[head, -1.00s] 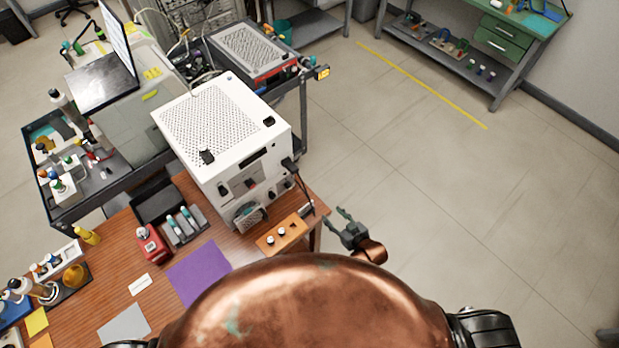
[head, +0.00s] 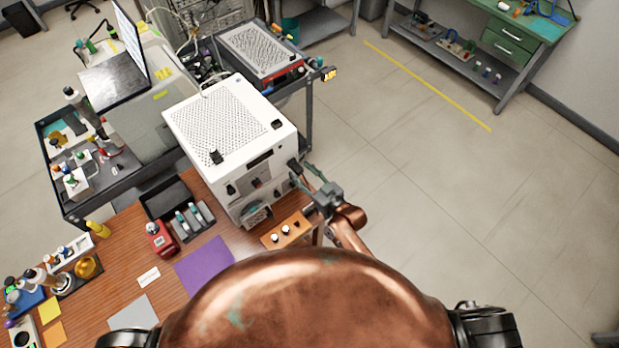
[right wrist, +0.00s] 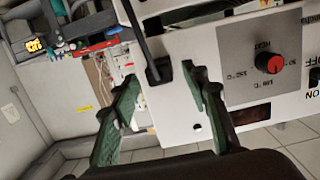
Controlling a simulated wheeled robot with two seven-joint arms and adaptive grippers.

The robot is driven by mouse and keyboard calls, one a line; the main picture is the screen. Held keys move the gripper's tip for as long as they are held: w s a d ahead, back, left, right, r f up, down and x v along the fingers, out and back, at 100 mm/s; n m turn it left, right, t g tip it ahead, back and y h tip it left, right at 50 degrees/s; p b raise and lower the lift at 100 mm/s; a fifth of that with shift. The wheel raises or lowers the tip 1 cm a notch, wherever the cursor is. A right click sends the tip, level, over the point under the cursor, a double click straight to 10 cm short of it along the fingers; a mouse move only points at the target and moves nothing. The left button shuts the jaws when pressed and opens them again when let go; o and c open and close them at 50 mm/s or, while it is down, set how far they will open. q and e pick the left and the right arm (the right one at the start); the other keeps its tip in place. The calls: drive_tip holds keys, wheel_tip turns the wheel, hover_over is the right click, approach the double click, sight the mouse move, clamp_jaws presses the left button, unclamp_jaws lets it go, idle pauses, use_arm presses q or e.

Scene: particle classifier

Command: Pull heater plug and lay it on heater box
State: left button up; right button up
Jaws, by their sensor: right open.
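The white heater box (head: 228,125) with a perforated top stands on the wooden bench. The black heater plug (head: 293,164) is at the right end of the front face. In the right wrist view the plug (right wrist: 158,72), with its black cord, shows between and just beyond my fingertips. My right gripper (head: 303,173) is open beside the box's front right corner, its fingers pointing at the plug. Whether a finger touches the plug, I cannot tell. My left gripper is out of view.
An orange-brown block (head: 286,231) with white knobs sits below the box's front. A black cart (head: 75,209) stands behind. The floor right of the bench is clear.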

drive_tip(key=shift+x, duration=0.85)
drive_tip(key=shift+c, duration=0.3)
clamp_jaws()
drive_tip(key=c, duration=0.6)
unclamp_jaws()
clamp_jaws()
drive_tip(key=shift+s+d+f, duration=0.1)
drive_tip(key=shift+s+d, duration=0.05)
drive_tip(key=shift+s, duration=0.05)
drive_tip(key=f+b+v, duration=0.1)
drive_tip(key=v, duration=0.5)
drive_tip(key=shift+s+d, duration=0.25)
drive_tip(key=shift+s, duration=0.15)
drive_tip(key=shift+s+d+r, duration=0.15)
drive_tip(key=shift+s, duration=0.05)
